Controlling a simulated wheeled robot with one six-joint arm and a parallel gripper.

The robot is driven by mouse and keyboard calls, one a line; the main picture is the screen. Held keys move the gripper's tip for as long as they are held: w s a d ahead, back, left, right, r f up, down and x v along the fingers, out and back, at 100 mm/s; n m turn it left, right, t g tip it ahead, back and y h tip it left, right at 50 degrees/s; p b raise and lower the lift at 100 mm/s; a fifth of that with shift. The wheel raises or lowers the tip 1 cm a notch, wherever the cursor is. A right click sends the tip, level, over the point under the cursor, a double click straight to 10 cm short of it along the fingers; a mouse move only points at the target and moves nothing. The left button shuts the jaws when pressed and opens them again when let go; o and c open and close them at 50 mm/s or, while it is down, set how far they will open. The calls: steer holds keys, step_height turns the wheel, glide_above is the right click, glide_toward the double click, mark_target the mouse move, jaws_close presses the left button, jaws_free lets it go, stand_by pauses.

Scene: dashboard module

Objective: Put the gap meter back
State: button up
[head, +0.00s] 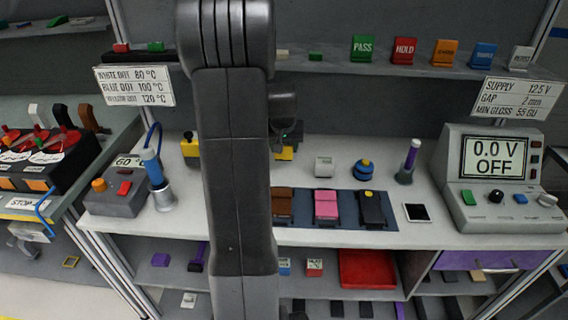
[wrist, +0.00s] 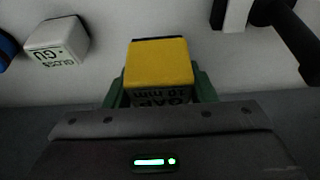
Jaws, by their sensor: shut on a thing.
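The gap meter is a yellow block with a dark lower part and GAP lettering, seen in the wrist view (wrist: 160,65). My gripper (wrist: 158,88) is shut on it, with a green finger on each side. In the head view the yellow and black meter (head: 285,154) shows just right of my arm, over the back of the white bench (head: 400,222). My arm hides part of it there. I cannot tell whether it touches the bench.
Brown, pink and black items lie on a dark mat (head: 297,221) in front. A yellow and black object (head: 190,149) is left of my arm. A shelf (head: 430,69) runs above.

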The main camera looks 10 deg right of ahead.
mark_target(284, 171)
steer(key=shift+f, duration=2.9)
steer(key=shift+f, duration=0.25)
steer(key=o, duration=1.1)
steer(key=shift+r, duration=0.1)
steer(key=shift+o, duration=0.2)
steer(key=shift+s+r, duration=0.1)
steer(key=shift+r, duration=0.25)
steer(key=v, duration=1.1)
steer(key=shift+s+r, duration=0.2)
steer(key=shift+r, duration=0.05)
steer(key=shift+a, duration=0.1)
